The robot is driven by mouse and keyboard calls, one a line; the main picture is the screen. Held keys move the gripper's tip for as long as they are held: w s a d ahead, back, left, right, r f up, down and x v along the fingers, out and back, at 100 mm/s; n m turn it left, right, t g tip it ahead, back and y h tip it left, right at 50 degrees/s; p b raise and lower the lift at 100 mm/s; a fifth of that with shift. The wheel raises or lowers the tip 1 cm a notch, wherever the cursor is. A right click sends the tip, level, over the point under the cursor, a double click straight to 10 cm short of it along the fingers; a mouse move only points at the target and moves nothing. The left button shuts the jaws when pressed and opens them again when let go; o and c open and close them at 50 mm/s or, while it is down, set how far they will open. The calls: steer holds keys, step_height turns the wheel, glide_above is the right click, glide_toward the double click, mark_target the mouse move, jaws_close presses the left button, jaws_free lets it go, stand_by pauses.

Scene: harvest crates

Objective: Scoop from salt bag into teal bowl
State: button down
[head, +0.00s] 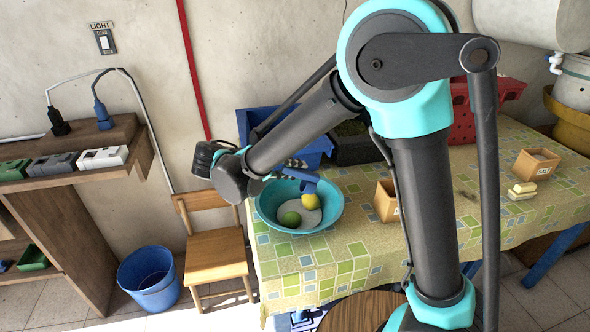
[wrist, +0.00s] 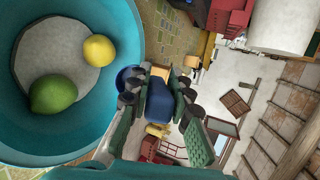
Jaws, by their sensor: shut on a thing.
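The teal bowl (head: 268,207) stands on the table's left end. It holds a yellow fruit (head: 310,201) and a green fruit (head: 291,219) on a pale round patch; I cannot tell whether the patch is salt. The bowl fills the left of the wrist view (wrist: 135,35). My gripper (head: 296,168) is above the bowl's back rim, shut on a blue scoop (head: 307,183). The scoop's handle (wrist: 160,100) shows between the fingers in the wrist view. I see no clear salt bag; a small tan box (head: 536,164) with an unclear label stands at the right.
Another tan box (head: 385,201) is partly hidden behind my arm. Butter-like yellow blocks (head: 521,191) lie at the right. A blue crate (head: 250,125), a dark crate (head: 355,146) and a red crate (head: 462,125) stand at the back. The table's front middle is clear.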

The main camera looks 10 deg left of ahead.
steer(key=shift+r, duration=0.1)
steer(key=shift+r, duration=2.4)
steer(key=shift+f, duration=0.1)
step_height(320, 180, down, 5)
steer(key=shift+r, duration=0.15)
steer(key=shift+w+d+r+m+g+y, duration=0.2)
steer(key=shift+d+r+g+y, duration=0.25)
steer(key=shift+y, duration=0.25)
steer(key=shift+w+d+r+m+g+y, duration=0.15)
steer(key=shift+d+r+g+y, duration=0.15)
steer(key=shift+d+y, duration=0.3)
steer(key=shift+a, duration=0.15)
